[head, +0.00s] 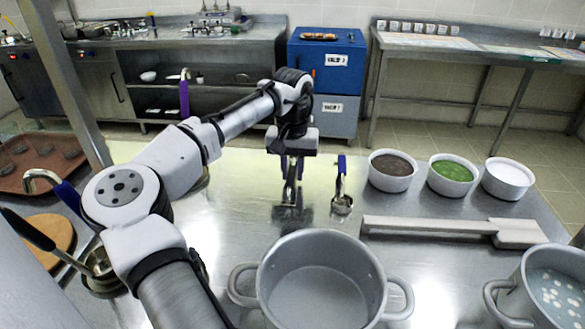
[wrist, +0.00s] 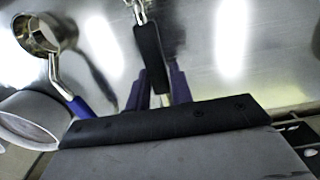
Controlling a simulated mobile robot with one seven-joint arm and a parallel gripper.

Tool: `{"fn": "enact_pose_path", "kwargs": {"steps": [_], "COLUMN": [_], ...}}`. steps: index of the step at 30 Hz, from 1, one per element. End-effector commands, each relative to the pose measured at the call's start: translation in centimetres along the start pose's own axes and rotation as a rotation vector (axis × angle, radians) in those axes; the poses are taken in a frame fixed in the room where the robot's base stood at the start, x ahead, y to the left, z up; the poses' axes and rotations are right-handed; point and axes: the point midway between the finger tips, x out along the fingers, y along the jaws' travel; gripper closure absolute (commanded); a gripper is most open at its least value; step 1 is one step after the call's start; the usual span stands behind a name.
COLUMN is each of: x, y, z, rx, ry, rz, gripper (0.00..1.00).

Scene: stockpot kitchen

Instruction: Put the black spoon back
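A black-handled utensil (wrist: 151,58) with a metal stem shows at the upper middle of the wrist view. My gripper (head: 291,178) points down over the metal table in the head view. Its purple fingers (wrist: 160,88) stand on either side of the near end of the black handle. I cannot tell whether they press on it. In the head view the utensil's metal head (head: 289,211) shows just below my gripper, and its handle is mostly hidden. Another black handle (head: 27,230) slants out of a small metal container (head: 99,263) at the far left.
A blue-handled ladle (head: 341,187) lies close to the right of my gripper. Three bowls, brown (head: 392,171), green (head: 452,176) and white (head: 507,179), stand further right. A large pot (head: 318,285) stands in front, with a flat metal paddle (head: 450,229) to its right.

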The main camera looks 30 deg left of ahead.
Motion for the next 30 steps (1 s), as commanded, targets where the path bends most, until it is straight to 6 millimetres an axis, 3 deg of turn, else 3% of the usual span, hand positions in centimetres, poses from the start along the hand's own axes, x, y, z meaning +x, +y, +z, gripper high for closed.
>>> {"fn": "enact_pose_path", "kwargs": {"steps": [4,15,30], "x": [0.0,-0.6,-10.3], "y": [0.0,0.0,0.0], "z": [0.0,-0.1,-0.1], "rx": [0.0,0.0,0.001], "ry": [0.001,0.002,0.002], "rz": [0.0,-0.001,0.0], "gripper": [0.61,0.61,0.61]}}
